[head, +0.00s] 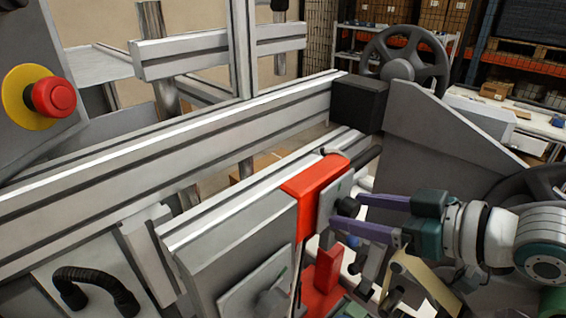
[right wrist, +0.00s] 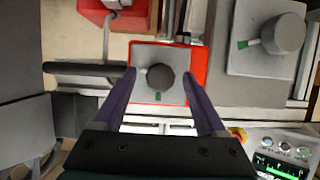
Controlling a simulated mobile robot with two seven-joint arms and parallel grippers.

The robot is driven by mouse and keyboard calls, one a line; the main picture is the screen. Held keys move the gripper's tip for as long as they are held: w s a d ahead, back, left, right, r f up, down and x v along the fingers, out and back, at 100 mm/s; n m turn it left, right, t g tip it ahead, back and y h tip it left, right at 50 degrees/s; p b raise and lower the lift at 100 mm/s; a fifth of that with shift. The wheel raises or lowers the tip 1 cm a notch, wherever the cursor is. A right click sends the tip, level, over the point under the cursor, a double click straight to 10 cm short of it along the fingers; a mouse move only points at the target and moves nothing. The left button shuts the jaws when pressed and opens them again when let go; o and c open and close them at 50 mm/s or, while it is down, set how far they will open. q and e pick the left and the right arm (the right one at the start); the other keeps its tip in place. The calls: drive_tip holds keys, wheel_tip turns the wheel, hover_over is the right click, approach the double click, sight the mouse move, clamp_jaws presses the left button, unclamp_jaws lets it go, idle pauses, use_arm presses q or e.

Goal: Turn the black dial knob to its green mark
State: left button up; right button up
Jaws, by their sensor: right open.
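The black dial knob (right wrist: 161,78) sits on a grey plate (right wrist: 172,58) with a red surround (right wrist: 196,92). A pale pointer shows at its left side, and a green mark (right wrist: 158,97) is on the plate just below it. The knob also shows in the head view (head: 348,205), partly hidden by my fingers. My right gripper (right wrist: 159,76) is open, its purple fingertips on the left and right of the knob in the wrist view. It also shows in the head view (head: 346,212). I cannot tell whether the fingers touch the knob. My left gripper is out of view.
A larger grey knob (right wrist: 284,35) with its own green mark stands on a plate to the right in the wrist view. A dark handle (right wrist: 90,70) lies left of the fingers. A red emergency button (head: 54,97) and a handwheel (head: 402,62) are farther away.

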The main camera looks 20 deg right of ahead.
clamp_jaws()
idle(0.6)
